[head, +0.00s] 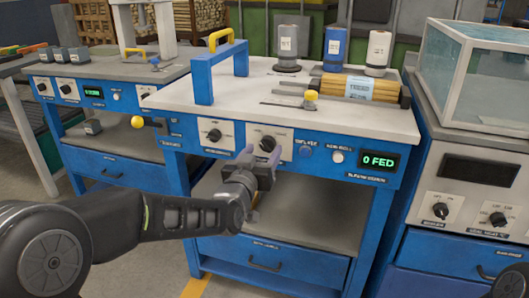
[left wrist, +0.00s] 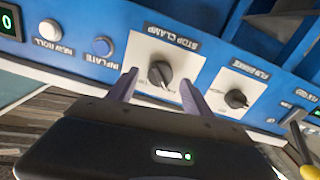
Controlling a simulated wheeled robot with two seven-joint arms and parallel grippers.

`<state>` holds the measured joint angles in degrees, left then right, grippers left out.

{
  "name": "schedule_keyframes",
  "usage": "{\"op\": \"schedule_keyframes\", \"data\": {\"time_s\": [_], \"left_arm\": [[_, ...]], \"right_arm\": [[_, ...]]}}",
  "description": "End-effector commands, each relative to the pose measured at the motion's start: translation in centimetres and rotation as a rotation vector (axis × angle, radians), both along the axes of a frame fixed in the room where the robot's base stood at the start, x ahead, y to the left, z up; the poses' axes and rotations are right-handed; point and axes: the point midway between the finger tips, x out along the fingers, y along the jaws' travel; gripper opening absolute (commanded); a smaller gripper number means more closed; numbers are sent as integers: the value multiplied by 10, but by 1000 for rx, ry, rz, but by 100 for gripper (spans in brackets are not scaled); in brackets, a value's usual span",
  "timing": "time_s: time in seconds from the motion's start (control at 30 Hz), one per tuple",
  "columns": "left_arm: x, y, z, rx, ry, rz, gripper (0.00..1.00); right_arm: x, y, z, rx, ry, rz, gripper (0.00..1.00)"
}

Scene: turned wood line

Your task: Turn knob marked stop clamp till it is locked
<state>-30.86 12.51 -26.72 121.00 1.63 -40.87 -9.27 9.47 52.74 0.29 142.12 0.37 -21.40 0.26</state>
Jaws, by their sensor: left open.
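The stop clamp knob (head: 267,143) is a dark round knob on a pale plate on the blue front panel of the middle bench. It also shows in the left wrist view (left wrist: 160,74), where its "STOP CLAMP" label (left wrist: 173,39) appears upside down. My left gripper (head: 263,158) is open, just in front of this knob. In the left wrist view, its two fingers (left wrist: 159,90) stand on either side of the knob, with gaps visible. I cannot tell whether the fingertips reach past its face. My right gripper is not in view.
A second dark knob (left wrist: 237,99) sits close beside on its own pale plate. The panel also has a blue button (left wrist: 102,46), a white button (left wrist: 49,30) and a green "0 FED" display (head: 378,161). A drawer handle (head: 265,265) sits low on the bench.

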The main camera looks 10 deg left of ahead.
Motion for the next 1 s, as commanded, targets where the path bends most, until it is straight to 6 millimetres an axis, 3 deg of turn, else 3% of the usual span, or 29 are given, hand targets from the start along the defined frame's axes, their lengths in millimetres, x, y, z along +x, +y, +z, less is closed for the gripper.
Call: {"op": "schedule_keyframes", "data": {"time_s": [0.17, 0.47, 1.0], "left_arm": [[16, -1, -1, 0, 0, 1, 59], [18, -1, 0, -1, 1, 1, 58], [18, -1, 0, -1, 1, 1, 14]], "right_arm": [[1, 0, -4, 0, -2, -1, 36], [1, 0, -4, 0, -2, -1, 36], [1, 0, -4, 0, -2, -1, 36]]}}
